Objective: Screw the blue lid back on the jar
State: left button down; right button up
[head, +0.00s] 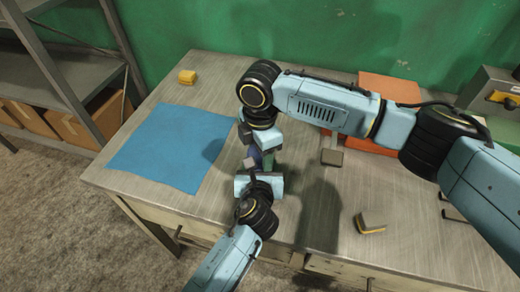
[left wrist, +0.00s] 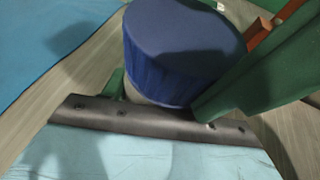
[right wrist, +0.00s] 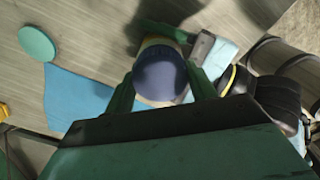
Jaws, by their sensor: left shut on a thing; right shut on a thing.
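The blue lid (left wrist: 185,50) sits on top of the jar, level as far as I can tell. In the right wrist view the lid (right wrist: 160,80) lies between the green fingers of my right gripper (right wrist: 160,72), which is shut on it from above. The jar (right wrist: 160,42) shows only as a pale strip beside the lid. My left gripper (left wrist: 160,98) is shut on the jar below the lid. In the head view both grippers meet at the jar and mostly hide it. I cannot tell how far the lid is threaded.
A pale green disc (right wrist: 36,44) shows in the right wrist view.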

jog(key=o, duration=1.1)
jog(key=shift+r, duration=0.1)
jog(key=shift+r, duration=2.2)
jog(key=shift+o, duration=0.3)
jog(key=o, duration=0.4)
notch_tip(320, 180, up, 12)
